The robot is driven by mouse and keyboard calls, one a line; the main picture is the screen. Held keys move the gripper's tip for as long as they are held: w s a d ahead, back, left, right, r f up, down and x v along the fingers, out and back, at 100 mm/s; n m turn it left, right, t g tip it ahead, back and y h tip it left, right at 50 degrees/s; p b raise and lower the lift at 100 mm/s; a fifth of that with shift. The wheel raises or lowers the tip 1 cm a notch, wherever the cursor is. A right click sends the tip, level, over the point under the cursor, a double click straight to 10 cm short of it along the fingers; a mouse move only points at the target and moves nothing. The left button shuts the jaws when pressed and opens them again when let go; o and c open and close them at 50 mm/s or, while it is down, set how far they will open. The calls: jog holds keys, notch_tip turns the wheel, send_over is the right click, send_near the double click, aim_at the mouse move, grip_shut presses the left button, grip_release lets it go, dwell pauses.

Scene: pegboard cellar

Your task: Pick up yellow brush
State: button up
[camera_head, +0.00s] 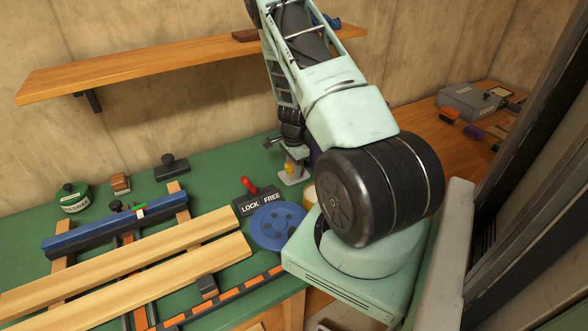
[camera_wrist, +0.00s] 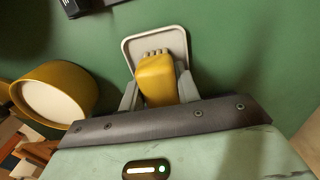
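The yellow brush (camera_wrist: 157,80) stands in the middle of the wrist view, with pale bristle tufts at its far end. It is over a light grey tray (camera_wrist: 129,46). My gripper (camera_wrist: 158,88) has one finger on each side of the brush. The fingers look very close to its sides, but I cannot tell whether they press on it. In the head view, the brush (camera_head: 290,168) is a small yellow patch under my gripper (camera_head: 291,158), above the tray (camera_head: 292,181). Whether the brush rests on the tray is unclear.
A yellow round container (camera_wrist: 84,84) with a white face is left of the brush in the wrist view. In the head view, a blue disc (camera_head: 277,226) and a LOCK/FREE block (camera_head: 256,203) are nearby. A wooden shelf (camera_head: 150,69) hangs above the green bench.

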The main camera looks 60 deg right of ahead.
jog(key=shift+r, duration=0.15)
notch_tip(320, 180, up, 10)
jog(key=shift+f+b, duration=0.1)
jog(key=shift+b, duration=0.6)
jog(key=shift+o, duration=0.6)
jog(key=shift+c, duration=0.3)
